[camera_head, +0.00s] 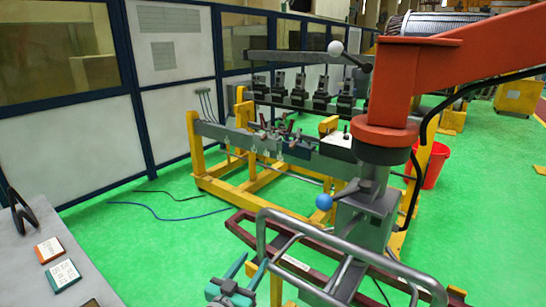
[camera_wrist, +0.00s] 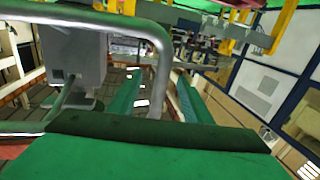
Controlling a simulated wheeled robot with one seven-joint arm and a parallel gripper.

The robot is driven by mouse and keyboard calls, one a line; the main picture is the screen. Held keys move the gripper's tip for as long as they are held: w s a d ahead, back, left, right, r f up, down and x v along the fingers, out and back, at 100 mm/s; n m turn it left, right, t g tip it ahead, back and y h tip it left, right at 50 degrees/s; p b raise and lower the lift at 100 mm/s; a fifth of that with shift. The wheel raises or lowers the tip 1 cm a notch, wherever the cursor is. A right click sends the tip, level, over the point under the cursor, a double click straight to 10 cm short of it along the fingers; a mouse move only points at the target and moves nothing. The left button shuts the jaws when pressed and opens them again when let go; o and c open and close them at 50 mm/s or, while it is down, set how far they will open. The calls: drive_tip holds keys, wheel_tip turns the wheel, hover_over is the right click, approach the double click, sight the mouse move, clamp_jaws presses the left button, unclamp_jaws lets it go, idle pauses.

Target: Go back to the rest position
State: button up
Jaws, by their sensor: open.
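My gripper (camera_head: 252,262) is at the bottom of the head view, with green fingers pointing away from the camera. A bent grey tube handle (camera_head: 310,235) is close on the right of the gripper in the head view. The rest position is not marked in either view.
An orange jib (camera_head: 400,75) with a grey block (camera_head: 362,218) hangs over the right side. A dark red rail (camera_head: 300,262) lies behind the handle. A yellow-framed stand (camera_head: 240,180) is farther back. A grey table (camera_head: 40,235) is at left. Green floor (camera_head: 140,250) lies between.

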drive_tip(key=s+d+f+n+g+y, duration=0.1)
drive_tip(key=s+d+f+n+y, duration=0.15)
drive_tip(key=s+f, duration=0.8)
drive_tip(key=s+d+f+n+y, duration=0.2)
drive_tip(key=s+f+n+y, duration=0.15)
drive_tip(key=s+f, duration=0.65)
drive_tip(key=s+d+r+m, duration=0.1)
drive_tip(key=s+r, duration=0.2)
drive_tip(key=s, duration=1.1)
drive_tip(key=s+d+r, duration=0.2)
drive_tip(key=s+r, duration=0.2)
drive_tip(key=s, duration=0.9)
drive_tip(key=shift+s+r+m+y, duration=0.2)
drive_tip(key=shift+s+m+y, duration=0.1)
drive_tip(key=shift+s+m, duration=0.1)
drive_tip(key=shift+a, duration=0.1)
